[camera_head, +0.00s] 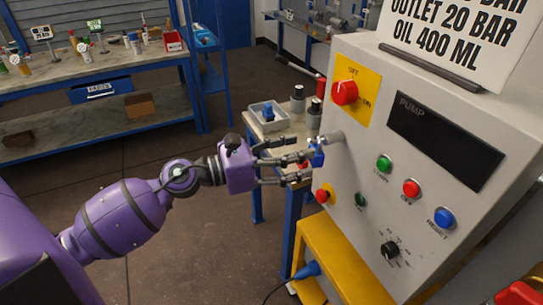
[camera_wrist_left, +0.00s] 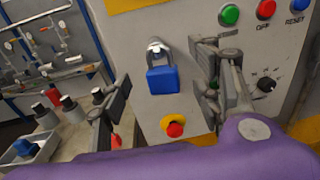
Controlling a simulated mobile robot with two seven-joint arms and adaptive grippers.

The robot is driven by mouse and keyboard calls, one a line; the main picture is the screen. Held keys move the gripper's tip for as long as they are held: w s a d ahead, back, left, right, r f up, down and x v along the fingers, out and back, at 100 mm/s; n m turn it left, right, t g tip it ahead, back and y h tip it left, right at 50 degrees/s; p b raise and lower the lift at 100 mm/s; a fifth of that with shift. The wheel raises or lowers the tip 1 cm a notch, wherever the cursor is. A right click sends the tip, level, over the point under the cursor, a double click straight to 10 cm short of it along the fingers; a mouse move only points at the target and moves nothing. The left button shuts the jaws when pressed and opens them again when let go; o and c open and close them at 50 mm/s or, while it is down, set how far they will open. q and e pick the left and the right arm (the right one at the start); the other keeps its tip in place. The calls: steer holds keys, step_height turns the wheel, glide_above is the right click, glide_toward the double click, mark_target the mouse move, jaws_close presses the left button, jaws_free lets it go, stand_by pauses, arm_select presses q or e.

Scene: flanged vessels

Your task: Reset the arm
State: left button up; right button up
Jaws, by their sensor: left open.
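My left gripper (camera_head: 300,163) is open at the left side of the grey control panel (camera_head: 360,130). A blue padlock (camera_head: 317,157) hangs from a metal fitting on the panel, close to the fingertips in the head view. In the left wrist view, the padlock (camera_wrist_left: 162,80) shows between the two spread fingers of the gripper (camera_wrist_left: 160,82). I see no finger closed on it, and cannot tell whether one touches it.
The panel carries a red rotary switch (camera_head: 345,92), a red emergency button (camera_head: 323,195), and green, red and blue buttons. A small table (camera_head: 262,135) with a tray and canisters stands behind the gripper. A yellow stand (camera_head: 325,250) is below. Open floor lies left.

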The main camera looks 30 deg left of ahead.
arm_select(q)
steer(key=v, duration=0.6)
steer(key=shift+s+a, duration=0.2)
steer(key=shift+s, duration=0.05)
